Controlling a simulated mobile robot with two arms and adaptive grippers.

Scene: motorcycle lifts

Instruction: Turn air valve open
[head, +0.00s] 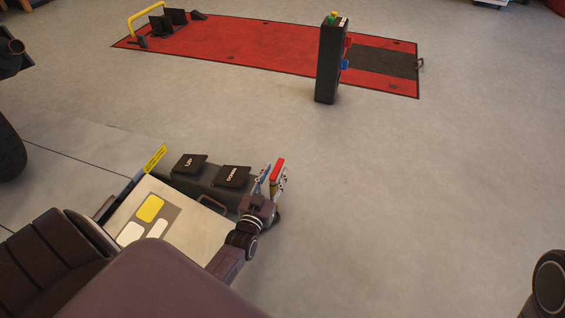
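The air valve shows as a narrow red lever (278,169) beside the right end of a dark foot-pedal unit (210,181) with UP and DOWN pedals. My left gripper (272,180) is right at the lever, with its fingers apart and the lever between or just against them. A gap shows between the left finger and the lever; whether the right finger touches it I cannot tell. The valve's lower body is mostly hidden behind my gripper. My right gripper is out of view; only a part of my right arm shows at the lower right edge.
A pale lift deck (75,150) and a box with a labelled top (185,222) lie left of my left gripper. A black control post (328,65) stands before a red lift platform (230,40). The floor (420,190) to the right is clear.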

